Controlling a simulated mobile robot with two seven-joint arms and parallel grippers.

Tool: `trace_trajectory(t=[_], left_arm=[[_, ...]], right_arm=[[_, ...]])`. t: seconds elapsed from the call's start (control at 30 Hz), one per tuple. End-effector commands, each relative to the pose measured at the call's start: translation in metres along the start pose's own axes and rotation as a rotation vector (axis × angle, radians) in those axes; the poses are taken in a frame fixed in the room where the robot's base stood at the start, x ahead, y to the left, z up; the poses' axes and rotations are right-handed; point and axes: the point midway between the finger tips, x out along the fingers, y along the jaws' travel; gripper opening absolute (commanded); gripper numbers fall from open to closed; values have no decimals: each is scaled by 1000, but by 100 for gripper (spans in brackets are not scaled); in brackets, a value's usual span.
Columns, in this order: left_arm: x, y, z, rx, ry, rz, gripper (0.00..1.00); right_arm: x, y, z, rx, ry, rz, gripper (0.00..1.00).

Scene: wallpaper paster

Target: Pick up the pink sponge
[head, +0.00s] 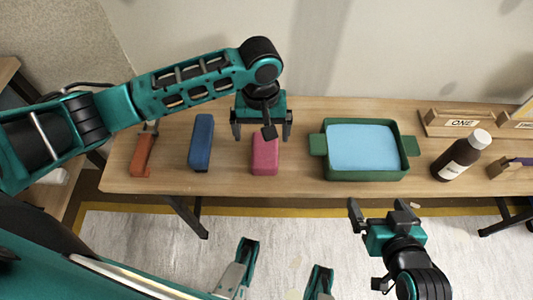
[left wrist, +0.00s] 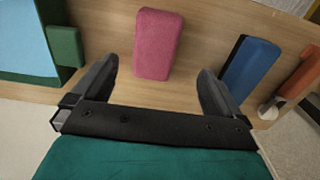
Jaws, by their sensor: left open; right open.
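The pink sponge (head: 265,156) lies on the wooden table, between a blue block and a green tray. My left gripper (head: 262,134) is open above it in the head view, partly covering its far end. In the left wrist view the sponge (left wrist: 157,45) lies ahead of and between the two spread fingers (left wrist: 156,85), and nothing is gripped. My right gripper (head: 380,210) is open and empty in front of the table's front edge, below the green tray.
A blue block (head: 201,142) and an orange-handled tool (head: 142,155) lie left of the sponge. The green tray (head: 365,175) with light blue contents, a dark bottle (head: 460,157) and wooden holders (head: 445,122) stand right. The wall is behind the table.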

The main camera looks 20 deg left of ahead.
Motion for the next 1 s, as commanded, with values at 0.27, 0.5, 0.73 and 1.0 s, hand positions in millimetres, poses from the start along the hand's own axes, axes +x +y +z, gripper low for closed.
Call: trace_trajectory(t=[0.27, 0.5, 0.73, 1.0], left_arm=[[37, 1, 0, 2, 1, 3, 100], [58, 4, 0, 3, 1, 2, 100], [89, 6, 0, 1, 2, 2, 100], [90, 6, 0, 2, 3, 4, 97]], right_arm=[[8, 0, 15, 5, -5, 1, 100], [14, 0, 25, 9, -5, 2, 100], [22, 0, 38, 10, -6, 2, 100], [21, 1, 37, 9, -6, 3, 100]])
